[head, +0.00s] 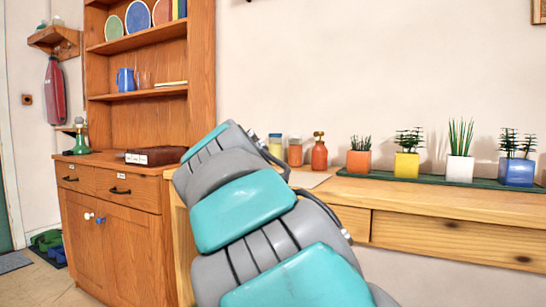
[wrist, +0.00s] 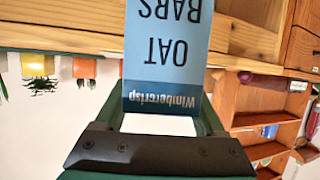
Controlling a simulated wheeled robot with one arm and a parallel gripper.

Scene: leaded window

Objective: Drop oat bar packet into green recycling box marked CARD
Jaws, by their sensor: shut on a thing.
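The oat bar packet (wrist: 165,50) is a blue box lettered "OAT BARS" and "Winbercrisp", upside down in the wrist view. My gripper (wrist: 163,102) is shut on it, with a dark green finger along each side of the packet. The packet's far end runs out of the picture. In the head view my grey and teal arm fills the lower middle, and the gripper and packet do not show. I see no green box marked CARD in either view.
A wooden bench (head: 450,220) along the wall carries several potted plants on a green tray (head: 390,178), plus jars and bottles. A wooden dresser (head: 120,220) stands at left, with a dark box (head: 156,155) on it. Green and blue footwear (head: 48,243) lies on the floor at far left.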

